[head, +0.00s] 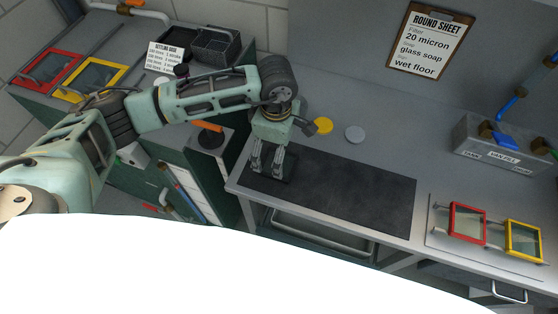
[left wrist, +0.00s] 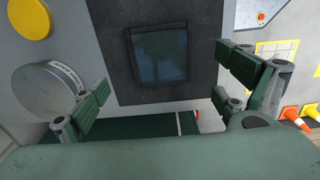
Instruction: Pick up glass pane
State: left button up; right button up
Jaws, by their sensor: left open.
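A dark-framed square glass pane (left wrist: 159,53) lies on the black mat (left wrist: 108,40) in the left wrist view. In the head view the black mat (head: 350,195) covers the front of the bench, and a dark square shape (head: 288,168) at its left end, partly behind my gripper, looks like this pane. My left gripper (head: 266,172) points down over that end, open and empty. In the left wrist view its two fingers (left wrist: 163,75) are spread wide on either side of the pane, apart from it. My right gripper is not in view.
The mat's middle and right are clear.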

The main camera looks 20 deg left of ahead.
pick_arm(q)
jog(key=f, duration=0.1)
jog(key=f+p, duration=0.2)
jog(key=shift+s+d+f, duration=0.2)
jog(key=shift+d+f, duration=0.05)
jog(key=shift+d, duration=0.05)
jog(key=shift+f, duration=0.6)
jog(key=shift+w, duration=0.1)
jog(key=c, duration=1.4)
jog(key=shift+r, duration=0.1)
